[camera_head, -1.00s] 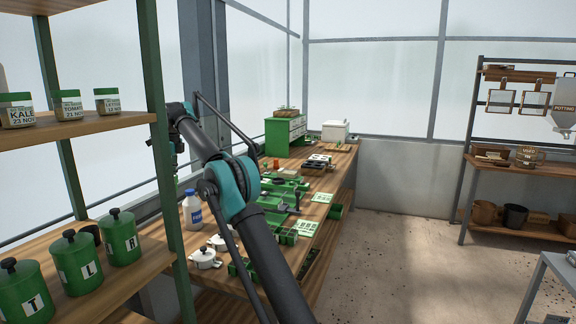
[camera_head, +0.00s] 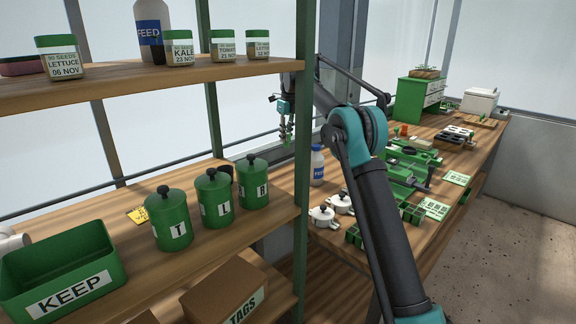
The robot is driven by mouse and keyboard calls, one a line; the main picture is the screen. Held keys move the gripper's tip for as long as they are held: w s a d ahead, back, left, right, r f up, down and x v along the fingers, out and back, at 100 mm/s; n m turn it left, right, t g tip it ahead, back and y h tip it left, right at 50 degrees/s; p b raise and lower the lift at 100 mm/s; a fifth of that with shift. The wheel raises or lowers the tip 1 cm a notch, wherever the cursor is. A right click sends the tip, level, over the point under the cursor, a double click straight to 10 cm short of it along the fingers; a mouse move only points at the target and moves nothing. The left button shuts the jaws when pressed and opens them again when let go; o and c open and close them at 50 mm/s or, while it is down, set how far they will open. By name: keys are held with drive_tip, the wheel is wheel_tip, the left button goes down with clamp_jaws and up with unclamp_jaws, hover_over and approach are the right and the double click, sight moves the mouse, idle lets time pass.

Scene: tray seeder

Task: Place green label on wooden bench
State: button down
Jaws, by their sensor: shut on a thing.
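My gripper (camera_head: 287,136) hangs pointing down between the shelf post and the window, at the far left end of the wooden bench (camera_head: 337,177). It is shut on a small green thing, which seems to be the green label; the fingers partly hide it and it is too small to read. It is held above the bench and apart from it. The bench runs back to the right and carries several tools and green trays. My arm hides part of its middle.
A shelf rack (camera_head: 305,60) stands close on the left with seed jars, green canisters (camera_head: 213,197) and a KEEP bin (camera_head: 62,272). Floor is free at right.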

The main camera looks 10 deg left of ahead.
wheel_tip(320, 180, down, 14)
drive_tip(key=shift+r, duration=0.25)
drive_tip(key=shift+f, duration=0.1)
drive_tip(key=c, duration=1.5)
unclamp_jaws()
drive_tip(key=shift+o, duration=0.2)
drive_tip(key=r, duration=0.8)
drive_tip(key=s+d+r, duration=0.1)
drive_tip(key=r, duration=0.3)
drive_tip(key=shift+d+r, duration=0.1)
